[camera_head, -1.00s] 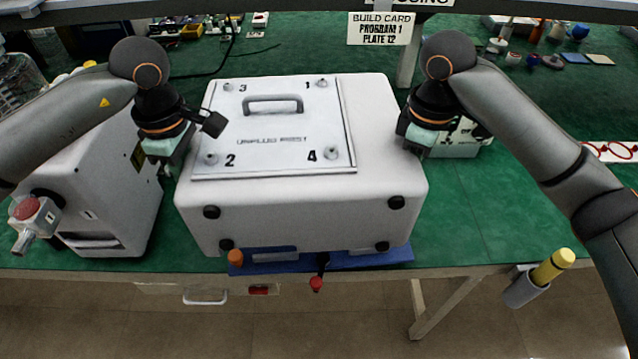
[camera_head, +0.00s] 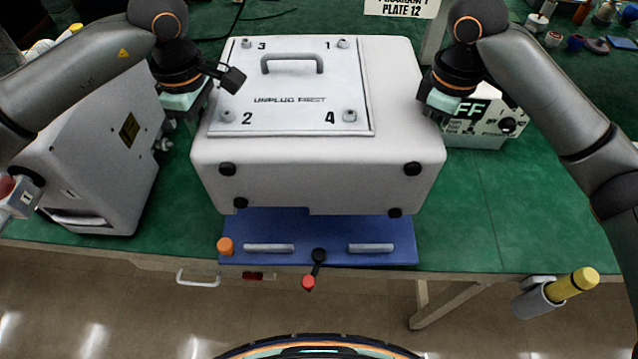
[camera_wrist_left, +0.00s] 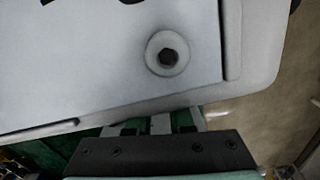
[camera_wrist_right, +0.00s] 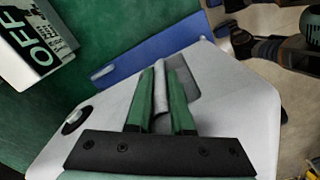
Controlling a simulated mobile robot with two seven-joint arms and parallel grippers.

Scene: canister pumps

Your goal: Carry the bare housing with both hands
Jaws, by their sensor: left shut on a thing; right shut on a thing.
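The bare housing is a white box (camera_head: 320,175) with a lid plate (camera_head: 295,85) numbered 1 to 4, a grey handle and the words "UNPLUG FIRST". My left gripper (camera_head: 185,103) is shut on its left side and my right gripper (camera_head: 437,103) on its right side. In the left wrist view, the housing's rim (camera_wrist_left: 245,90) hides most of the fingertips. In the right wrist view, the green fingers (camera_wrist_right: 165,95) close around a grey bar at an opening in the housing wall (camera_wrist_right: 110,105). Whether the housing touches anything beneath is unclear.
A blue plate (camera_head: 320,230) with two grey bars shows at the front table edge, with a red-knobbed lever (camera_head: 309,281). A white machine (camera_head: 90,165) stands close on the left. A box marked OFF (camera_head: 485,115) stands right. Green table (camera_head: 510,200) is clear at right front.

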